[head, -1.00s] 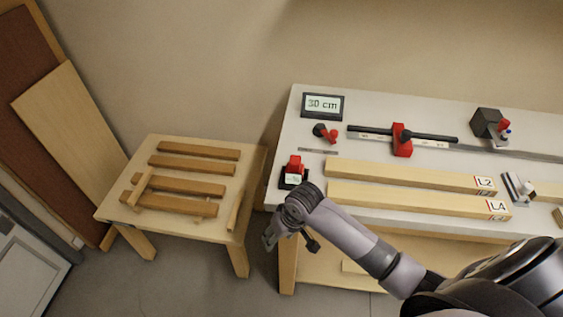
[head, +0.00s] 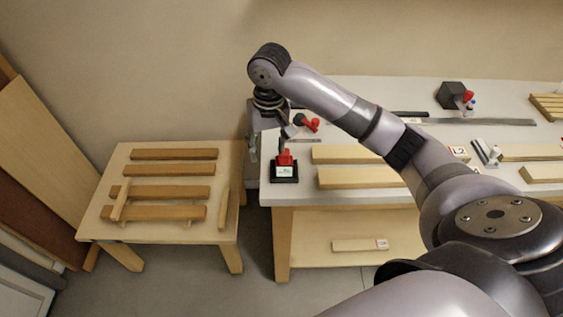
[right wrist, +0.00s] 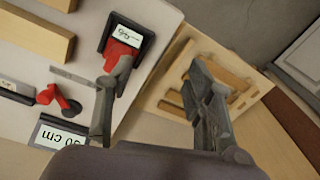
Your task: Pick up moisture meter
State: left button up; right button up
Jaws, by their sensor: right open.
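The moisture meter looks to be the red device with a pale display in a black holder (head: 285,164), at the bench's front left corner. It also shows at the top of the right wrist view (right wrist: 122,52). My right gripper (head: 268,148) points down above that corner. It is open and empty. In the right wrist view its fingers (right wrist: 160,72) are apart; one overlaps the meter's red part in the picture, the other is over the gap and stool. Contact cannot be told. My left gripper is not in view.
The light bench (head: 300,196) holds wooden boards (head: 345,178), a red and black clamp-like tool (head: 308,123) and a black block (head: 450,95). A low wooden stool (head: 130,228) with slats stands to the left. My right arm hides part of the bench.

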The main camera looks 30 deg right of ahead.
aim_at(285, 153)
jog(key=d+r+m, duration=0.3)
jog(key=d+r, duration=0.3)
jog(key=r, duration=0.3)
jog(key=shift+g, duration=0.3)
jog(key=f, duration=0.3)
jog(key=f+p, duration=0.1)
jog(key=f, duration=0.3)
jog(key=w+f+p, duration=0.1)
jog(key=f, duration=0.3)
jog(key=shift+a, duration=0.1)
notch_tip(285, 153, down, 5)
jog(key=shift+r+p, duration=0.1)
jog(key=shift+p, duration=0.8)
jog(key=shift+f, duration=0.35)
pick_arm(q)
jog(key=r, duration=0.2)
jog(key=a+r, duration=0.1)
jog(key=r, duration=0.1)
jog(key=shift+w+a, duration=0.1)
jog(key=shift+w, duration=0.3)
pick_arm(e)
jog(key=shift+c, duration=0.4)
grip_shut()
